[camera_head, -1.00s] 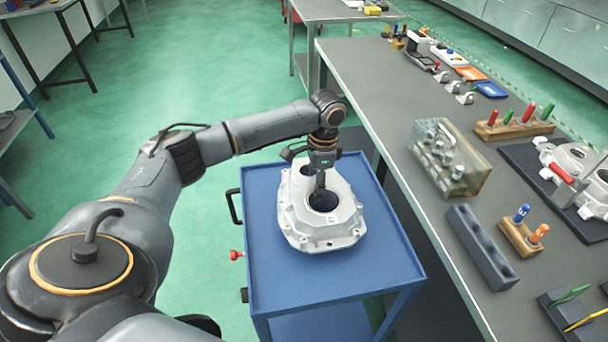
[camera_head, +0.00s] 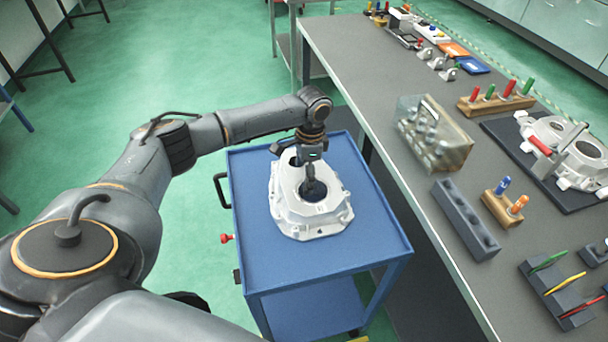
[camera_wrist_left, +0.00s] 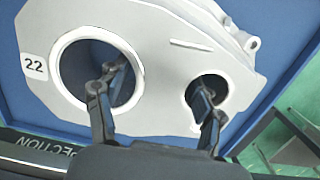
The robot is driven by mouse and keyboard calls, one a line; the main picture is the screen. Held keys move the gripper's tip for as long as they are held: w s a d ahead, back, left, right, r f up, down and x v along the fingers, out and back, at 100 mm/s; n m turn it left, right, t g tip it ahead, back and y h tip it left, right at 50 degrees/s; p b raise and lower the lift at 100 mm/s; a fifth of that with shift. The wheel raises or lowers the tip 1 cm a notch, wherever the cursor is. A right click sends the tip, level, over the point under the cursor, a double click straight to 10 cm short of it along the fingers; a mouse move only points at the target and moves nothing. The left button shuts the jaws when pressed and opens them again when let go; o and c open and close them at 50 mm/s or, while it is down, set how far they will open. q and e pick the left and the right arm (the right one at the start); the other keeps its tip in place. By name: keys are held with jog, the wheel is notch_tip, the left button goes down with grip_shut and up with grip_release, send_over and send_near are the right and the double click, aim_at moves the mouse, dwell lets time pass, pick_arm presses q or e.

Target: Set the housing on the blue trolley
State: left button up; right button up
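The housing (camera_head: 284,215) is a pale silver casting with a large bore and a smaller one. It rests flat on the top of the blue trolley (camera_head: 375,240), near the middle. In the left wrist view the housing (camera_wrist_left: 165,85) carries a "22" label. My left gripper (camera_head: 309,188) points down over it. In the wrist view its fingers (camera_wrist_left: 160,85) are spread, one at the large bore and one at the small bore. Gaps show between the fingers and the web between the bores. How deep the fingers reach is unclear. My right gripper is out of view.
A grey workbench (camera_head: 400,185) runs along the trolley's right side. It holds a clear box of parts (camera_head: 435,135), a dark holed block (camera_head: 465,220), pen racks and another casting (camera_head: 575,150) on a dark mat. Green floor is free left of the trolley.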

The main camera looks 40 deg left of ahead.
pick_arm(q)
notch_tip(320, 180, up, 12)
jog(key=w+b, duration=0.1)
jog(key=shift+d, duration=0.3)
jog(key=shift+a, duration=0.1)
dwell(0.4)
